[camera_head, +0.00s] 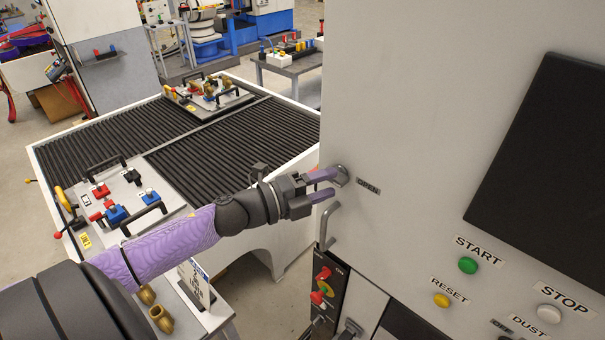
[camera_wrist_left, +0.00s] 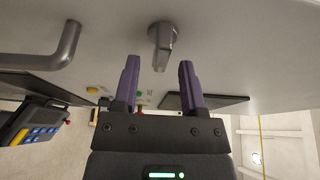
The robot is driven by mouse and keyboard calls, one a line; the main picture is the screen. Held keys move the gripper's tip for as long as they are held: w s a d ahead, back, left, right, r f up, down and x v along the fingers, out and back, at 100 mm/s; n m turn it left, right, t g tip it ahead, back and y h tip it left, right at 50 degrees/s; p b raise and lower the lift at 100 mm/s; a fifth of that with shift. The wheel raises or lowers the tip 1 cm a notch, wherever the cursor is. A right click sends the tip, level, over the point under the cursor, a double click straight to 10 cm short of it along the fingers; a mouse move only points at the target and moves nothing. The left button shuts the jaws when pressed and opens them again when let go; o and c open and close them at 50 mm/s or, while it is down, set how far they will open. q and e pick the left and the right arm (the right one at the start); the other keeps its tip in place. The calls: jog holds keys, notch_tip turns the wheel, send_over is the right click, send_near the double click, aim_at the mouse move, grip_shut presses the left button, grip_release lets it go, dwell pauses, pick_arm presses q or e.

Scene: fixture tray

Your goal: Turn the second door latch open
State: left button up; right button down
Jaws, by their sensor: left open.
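A small grey door latch (camera_head: 343,176) sits on the white machine door (camera_head: 420,110), beside a label reading OPEN (camera_head: 368,187). In the left wrist view the latch (camera_wrist_left: 162,44) is a round base with a narrow lever. My left gripper (camera_head: 328,183), with purple fingers, is open at the latch. In the left wrist view the lever appears between the two spread fingers (camera_wrist_left: 159,72), with a gap on each side. I cannot tell how deep the lever reaches between them. The head view partly hides the latch behind a finger. My right gripper is not in view.
A grey bar handle (camera_head: 328,224) stands out below the latch. A control panel with START (camera_head: 468,265), RESET and STOP buttons is at the lower right. A ribbed table (camera_head: 215,145) with fixture trays lies to the left.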

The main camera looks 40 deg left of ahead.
pick_arm(q)
jog(key=v, duration=0.8)
jog(key=shift+b, duration=0.45)
